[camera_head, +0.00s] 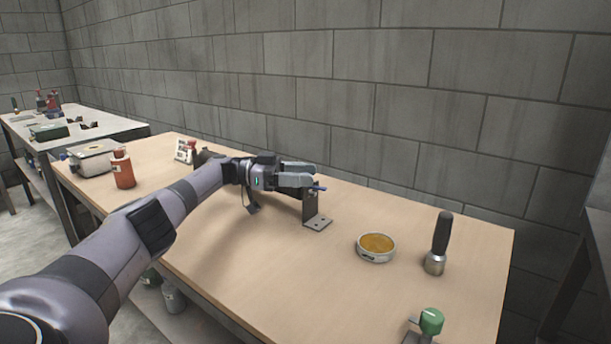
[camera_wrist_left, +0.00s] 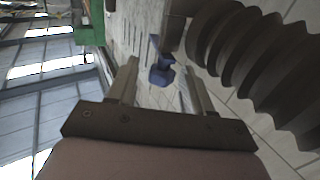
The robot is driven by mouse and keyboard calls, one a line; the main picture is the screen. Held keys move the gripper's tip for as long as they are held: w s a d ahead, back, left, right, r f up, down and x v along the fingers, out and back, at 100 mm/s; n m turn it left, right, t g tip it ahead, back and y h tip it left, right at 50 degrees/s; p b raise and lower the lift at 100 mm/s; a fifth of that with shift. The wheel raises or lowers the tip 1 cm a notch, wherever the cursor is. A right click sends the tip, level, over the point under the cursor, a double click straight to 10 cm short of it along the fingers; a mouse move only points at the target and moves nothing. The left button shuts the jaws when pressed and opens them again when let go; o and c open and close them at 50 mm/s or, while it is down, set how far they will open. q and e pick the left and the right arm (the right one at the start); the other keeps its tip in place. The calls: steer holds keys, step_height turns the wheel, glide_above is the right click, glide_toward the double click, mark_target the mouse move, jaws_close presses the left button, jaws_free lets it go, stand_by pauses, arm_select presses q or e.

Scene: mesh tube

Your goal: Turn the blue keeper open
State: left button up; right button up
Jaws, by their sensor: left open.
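The blue keeper (camera_head: 319,188) shows as a small blue piece near the top of a dark upright bracket (camera_head: 317,222) on the wooden table. My left gripper (camera_head: 298,180) reaches in from the left at the bracket's top, its fingers close to the keeper and partly hiding it. In the left wrist view the blue keeper (camera_wrist_left: 160,66) appears between the two spread fingertips (camera_wrist_left: 162,72). I see no clear contact, and cannot tell how near the fingers are in depth. The left gripper is open. My right gripper is not in view.
A round tin with amber contents (camera_head: 376,246), a black-handled tool (camera_head: 440,245) and a green-topped item (camera_head: 430,321) stand to the right. A red bottle (camera_head: 123,169) stands at the left. A dark ribbed shape (camera_wrist_left: 262,60) fills the wrist view's upper right.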

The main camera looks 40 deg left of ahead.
arm_select(q)
steer(key=b+v, duration=0.2)
steer(key=v, duration=0.4)
steer(key=shift+s+a, duration=0.1)
